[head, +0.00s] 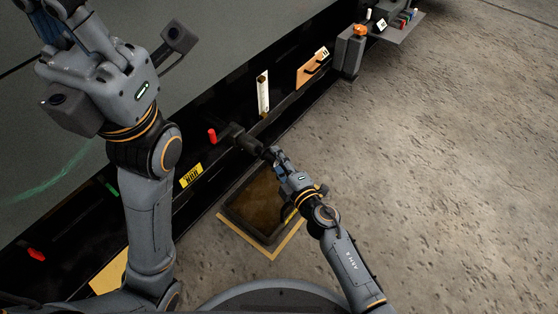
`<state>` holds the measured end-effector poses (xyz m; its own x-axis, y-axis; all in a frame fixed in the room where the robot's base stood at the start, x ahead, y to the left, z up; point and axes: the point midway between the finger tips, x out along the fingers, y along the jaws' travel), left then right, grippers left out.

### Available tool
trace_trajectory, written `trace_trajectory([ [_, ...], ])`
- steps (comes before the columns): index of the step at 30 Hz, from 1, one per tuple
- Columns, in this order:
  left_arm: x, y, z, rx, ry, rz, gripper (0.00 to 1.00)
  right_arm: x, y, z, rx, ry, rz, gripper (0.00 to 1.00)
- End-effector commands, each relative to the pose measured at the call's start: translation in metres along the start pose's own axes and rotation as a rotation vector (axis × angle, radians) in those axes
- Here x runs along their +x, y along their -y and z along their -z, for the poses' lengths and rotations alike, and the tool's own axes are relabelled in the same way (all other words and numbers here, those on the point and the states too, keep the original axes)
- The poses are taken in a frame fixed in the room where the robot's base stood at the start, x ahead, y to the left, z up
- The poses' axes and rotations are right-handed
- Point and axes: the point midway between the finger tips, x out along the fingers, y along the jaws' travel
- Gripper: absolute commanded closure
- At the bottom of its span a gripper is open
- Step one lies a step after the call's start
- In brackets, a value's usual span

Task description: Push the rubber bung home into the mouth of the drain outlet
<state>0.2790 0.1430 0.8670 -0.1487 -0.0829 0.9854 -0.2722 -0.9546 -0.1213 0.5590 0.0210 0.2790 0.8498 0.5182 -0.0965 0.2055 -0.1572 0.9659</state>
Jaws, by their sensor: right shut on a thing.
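The drain outlet (246,143) is a dark pipe stub that sticks out from the low black wall, beside a red handle (212,135). My right gripper (276,157) is shut at the open end of the outlet. A small dark piece, the rubber bung (269,153), shows at its fingertips, in line with the outlet. The fingers cover most of it, and I cannot tell how far it sits in the mouth. My left arm rises at the left of the head view; its gripper is out of the picture.
A dark tray (232,207) of brown liquid lies on the floor below the outlet, within a yellow border. A grey post with an orange knob (360,30) and a shelf of small items (398,26) stand at the top right. The concrete floor at right is clear.

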Motion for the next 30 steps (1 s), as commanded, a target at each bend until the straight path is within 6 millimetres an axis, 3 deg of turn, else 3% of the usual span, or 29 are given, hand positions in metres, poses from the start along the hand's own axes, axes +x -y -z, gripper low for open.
trace_trajectory([
  [26,0.001,0.0,0.002,0.001,-0.006,-0.002,1.0,0.02,0.0,0.009,0.0,-0.001,-0.001,0.98],
  [27,0.001,0.0,0.002,0.001,-0.007,-0.002,1.0,0.02,0.0,0.009,0.0,-0.001,0.0,0.59],
  [30,0.001,0.0,0.002,0.001,-0.008,-0.002,1.0,0.02,0.0,0.009,0.0,-0.001,0.0,0.41],
])
